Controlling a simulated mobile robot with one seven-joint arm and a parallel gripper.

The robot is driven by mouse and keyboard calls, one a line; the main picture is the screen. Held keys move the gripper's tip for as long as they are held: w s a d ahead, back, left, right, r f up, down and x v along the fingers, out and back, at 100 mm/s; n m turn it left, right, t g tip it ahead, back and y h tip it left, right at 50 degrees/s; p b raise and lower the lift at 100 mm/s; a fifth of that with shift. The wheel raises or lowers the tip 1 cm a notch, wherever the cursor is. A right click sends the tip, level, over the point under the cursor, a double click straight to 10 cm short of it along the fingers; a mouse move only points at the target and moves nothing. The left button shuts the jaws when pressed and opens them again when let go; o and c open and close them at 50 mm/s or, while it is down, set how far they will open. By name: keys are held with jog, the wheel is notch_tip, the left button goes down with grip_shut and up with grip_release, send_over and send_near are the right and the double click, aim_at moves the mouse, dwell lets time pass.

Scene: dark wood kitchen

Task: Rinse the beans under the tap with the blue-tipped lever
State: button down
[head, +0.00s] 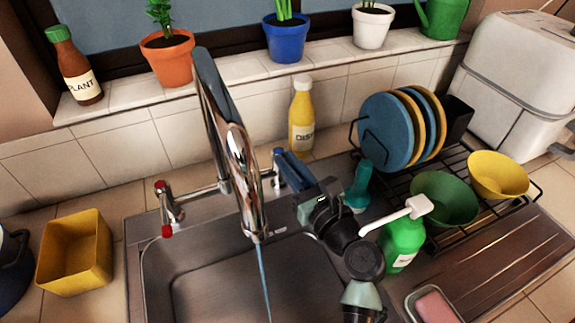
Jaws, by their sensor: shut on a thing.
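The chrome tap (240,165) rises over the sink (200,275), and a thin stream of water (264,282) runs from its spout. The blue-tipped lever (278,152) is at the right of the tap's base, mostly hidden by my gripper. My gripper (284,167) reaches in from the lower right, its dark blue fingers shut on this lever. The red-tipped lever (166,208) stands left of the tap, apart from my gripper. I see no beans; the near part of the sink is cut off by the frame's lower edge.
A green soap bottle (403,242) with a white pump stands close right of my arm. A dish rack (408,191) holds plates and bowls. A yellow bottle (301,122) stands behind the gripper. A yellow container (75,254) is left of the sink. Potted plants line the sill.

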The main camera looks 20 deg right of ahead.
jog(key=c, duration=0.8)
grip_release()
jog(key=shift+c, duration=0.2)
jog(key=shift+a, duration=0.1)
